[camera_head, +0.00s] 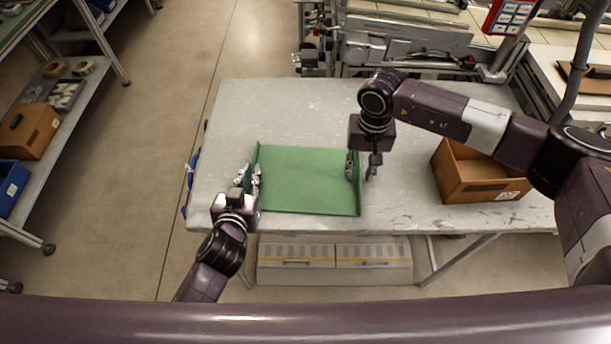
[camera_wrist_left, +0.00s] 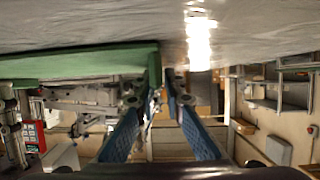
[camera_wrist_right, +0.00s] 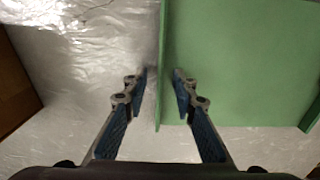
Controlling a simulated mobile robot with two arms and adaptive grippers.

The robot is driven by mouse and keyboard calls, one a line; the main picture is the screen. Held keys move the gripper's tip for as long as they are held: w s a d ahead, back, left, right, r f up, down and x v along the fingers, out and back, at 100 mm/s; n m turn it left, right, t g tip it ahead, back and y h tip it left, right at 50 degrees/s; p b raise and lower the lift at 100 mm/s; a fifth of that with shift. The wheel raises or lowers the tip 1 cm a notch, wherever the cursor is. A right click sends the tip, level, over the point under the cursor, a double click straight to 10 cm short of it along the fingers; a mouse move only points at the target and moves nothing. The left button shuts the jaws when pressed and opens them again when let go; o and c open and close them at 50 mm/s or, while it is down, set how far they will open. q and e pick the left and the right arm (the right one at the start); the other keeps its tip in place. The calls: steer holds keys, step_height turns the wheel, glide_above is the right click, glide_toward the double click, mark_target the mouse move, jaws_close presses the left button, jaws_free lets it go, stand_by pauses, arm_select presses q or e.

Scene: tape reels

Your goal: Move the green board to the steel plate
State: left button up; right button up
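The green board (camera_head: 305,180) lies flat on the grey, scuffed tabletop (camera_head: 285,105), with raised rims along its left and right sides. My left gripper (camera_head: 249,178) is at its left rim. In the left wrist view, that rim (camera_wrist_left: 154,68) shows between the spread fingers (camera_wrist_left: 160,88). My right gripper (camera_head: 360,170) is above the right rim. In the right wrist view, its open fingers (camera_wrist_right: 161,76) stand on either side of the rim (camera_wrist_right: 159,50), with gaps visible. I cannot pick out a separate steel plate with certainty.
An open cardboard box (camera_head: 478,178) stands on the table to the right of the board. Metal machinery (camera_head: 405,45) is behind the table. A shelf rack (camera_head: 60,100) with boxes and tape rolls is at the left. The tabletop behind the board is clear.

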arm_select(q)
jaws_close()
arm_select(e)
steer(key=c, duration=0.3)
jaws_close()
arm_select(q)
steer(key=shift+r, duration=0.15)
arm_select(e)
steer(key=shift+r, duration=0.15)
